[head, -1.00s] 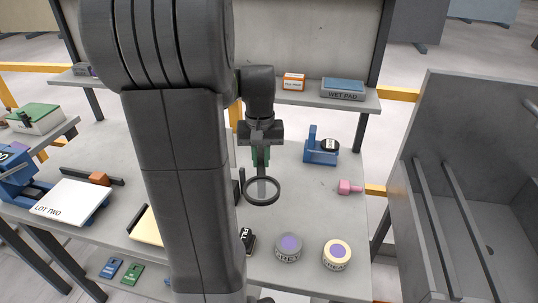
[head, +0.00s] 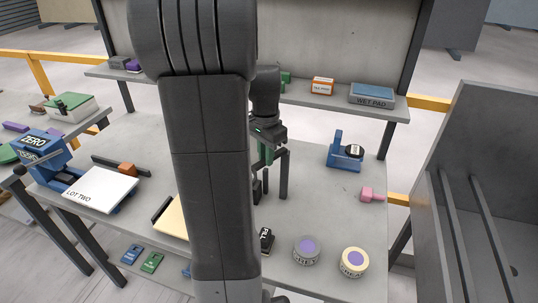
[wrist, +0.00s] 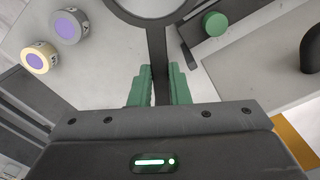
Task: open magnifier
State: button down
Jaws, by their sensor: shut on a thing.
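The magnifier (wrist: 157,45) shows in the wrist view as a dark round frame at the top edge, partly cut off, with a straight dark handle. My gripper (wrist: 159,85) has its green jaws shut on that handle. In the head view my gripper (head: 266,155) hangs over the middle of the bench, just right of my large arm link. A thin dark upright shape (head: 284,175) shows beside the jaws there; I cannot tell whether it is the magnifier seen edge-on.
A grey round tin (head: 306,252) and a cream round tin (head: 354,263) stand at the front right. A blue holder (head: 338,155) and a pink piece (head: 368,194) lie right of the gripper. A shelf with a wet pad (head: 371,94) runs behind.

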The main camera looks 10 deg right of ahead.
jog(key=shift+w+m, duration=0.2)
jog(key=shift+m, duration=0.1)
jog(key=c, duration=1.4)
grip_release()
jog(key=shift+o, duration=0.2)
notch_tip(320, 180, up, 14)
jog(key=shift+b, duration=0.35)
jog(key=shift+f, duration=0.1)
notch_tip(320, 180, down, 14)
jog(key=shift+r+p, duration=0.1)
jog(key=shift+p, duration=0.25)
